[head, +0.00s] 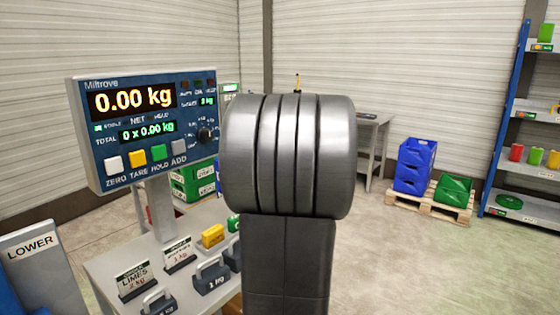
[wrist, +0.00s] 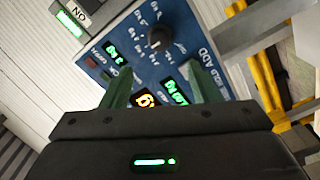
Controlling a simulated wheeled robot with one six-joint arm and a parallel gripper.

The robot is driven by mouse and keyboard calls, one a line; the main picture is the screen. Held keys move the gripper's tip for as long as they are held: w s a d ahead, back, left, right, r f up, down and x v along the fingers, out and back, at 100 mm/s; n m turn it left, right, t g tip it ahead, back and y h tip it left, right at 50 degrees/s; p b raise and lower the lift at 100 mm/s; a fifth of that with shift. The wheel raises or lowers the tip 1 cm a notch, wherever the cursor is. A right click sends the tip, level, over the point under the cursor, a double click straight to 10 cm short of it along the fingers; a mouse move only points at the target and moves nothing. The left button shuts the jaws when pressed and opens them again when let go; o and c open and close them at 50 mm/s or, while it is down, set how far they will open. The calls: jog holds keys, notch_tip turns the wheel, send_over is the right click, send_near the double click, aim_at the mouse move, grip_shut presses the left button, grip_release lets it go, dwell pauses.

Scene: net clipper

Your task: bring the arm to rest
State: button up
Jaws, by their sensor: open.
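In the wrist view my gripper (wrist: 152,92) is open, with its two green fingers apart and nothing between them. Behind the fingers is the blue panel of the scale display (wrist: 132,40), tilted in the picture, with a dark knob and lit green digits. In the head view the same display (head: 150,130) stands on a post at the left and reads 0.00 kg. My own arm link fills the middle of the head view and hides what lies behind it; the gripper does not show there.
Below the display a table (head: 110,268) holds weights (head: 212,277), a yellow block (head: 213,236) and small signs such as LIMES (head: 135,281). Blue crates (head: 414,165) and a green crate (head: 453,191) stand on a pallet at the right, beside a shelf rack (head: 505,120). The floor at right is clear.

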jog(key=p+x, duration=0.1)
jog(key=x, duration=1)
jog(key=shift+w+a, duration=0.1)
jog(key=shift+a, duration=0.15)
jog(key=shift+r+m+p, duration=0.15)
jog(key=shift+m+p, duration=0.4)
jog(key=shift+m, duration=0.05)
jog(key=shift+d+r+m+p, duration=0.1)
jog(key=shift+d+m+p, duration=0.1)
jog(key=shift+m+p, duration=1.15)
jog(key=shift+m, duration=0.65)
jog(key=m+p, duration=0.2)
jog(key=m, duration=0.2)
jog(key=shift+p, duration=0.3)
jog(key=shift+d+m, duration=0.1)
jog(key=shift+m, duration=0.4)
jog(key=b, duration=0.1)
send_near(210, 136)
jog(key=v, duration=0.2)
jog(key=shift+s+d, duration=0.2)
jog(key=shift+s, duration=0.05)
